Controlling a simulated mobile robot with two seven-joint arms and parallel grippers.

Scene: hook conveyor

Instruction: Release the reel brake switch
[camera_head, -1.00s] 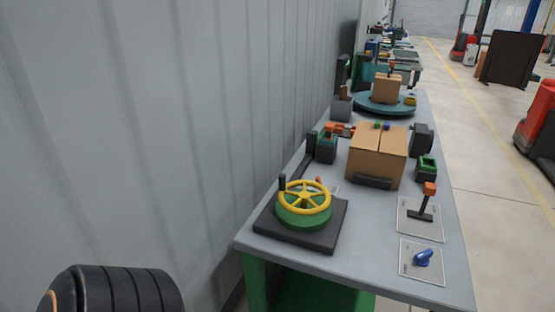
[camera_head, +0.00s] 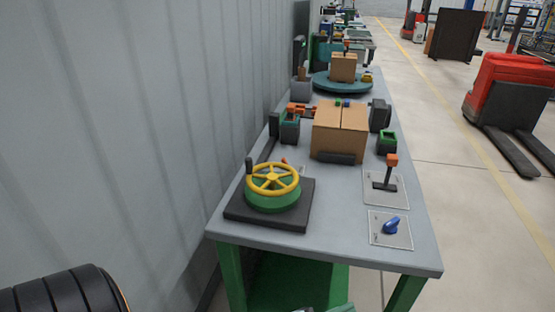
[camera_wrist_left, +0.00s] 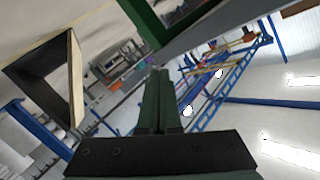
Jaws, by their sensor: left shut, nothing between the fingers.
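In the head view, a blue rotary switch (camera_head: 391,225) sits on a light plate at the near right corner of the workbench. Behind it stands a lever with an orange handle (camera_head: 391,160) on a second plate. I cannot tell from labels which one is the reel brake switch. My left gripper (camera_wrist_left: 158,75) shows in the left wrist view with its fingers together and nothing between them. Only a small piece of it seems to show at the bottom edge of the head view, below the bench's near edge. My right gripper is out of view.
The grey bench (camera_head: 330,240) holds a yellow handwheel (camera_head: 272,179) on a green hub, a cardboard box (camera_head: 340,131) and a teal turntable (camera_head: 342,82) farther back. A wall stands close on the left. Open floor lies to the right, with a red pallet truck (camera_head: 506,88).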

